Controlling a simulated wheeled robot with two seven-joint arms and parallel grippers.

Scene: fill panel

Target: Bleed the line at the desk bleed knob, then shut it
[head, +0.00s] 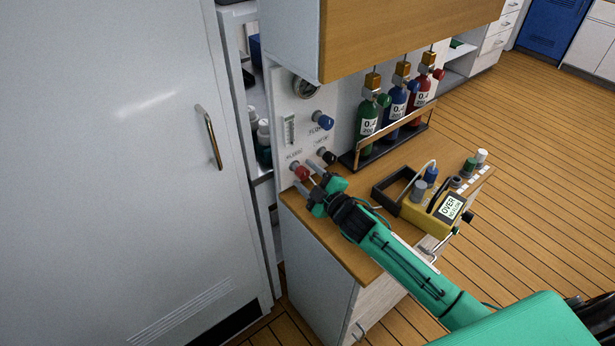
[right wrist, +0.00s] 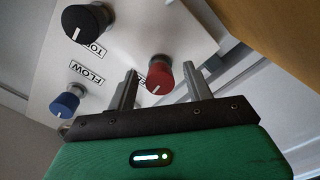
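The white fill panel (head: 285,95) stands at the back of the desk. Its red knob (head: 300,172) is low on the left, with a label beside it mostly hidden in the right wrist view. My right gripper (head: 308,178) is at this knob with its fingers open. In the right wrist view, the red knob (right wrist: 159,76) shows between the two fingertips (right wrist: 160,84), with a gap on each side, so it is not clamped. A white pointer line shows on the knob. I cannot tell how far the fingers reach around it. My left gripper is not in view.
A black knob (head: 327,156) and a blue FLOW knob (head: 322,121) are close by, above a wooden desk (head: 335,235). Green (head: 368,125), blue and red cylinders stand in a rack. A yellow meter (head: 428,214) reads OVER. A grey cabinet door (head: 120,150) is at left.

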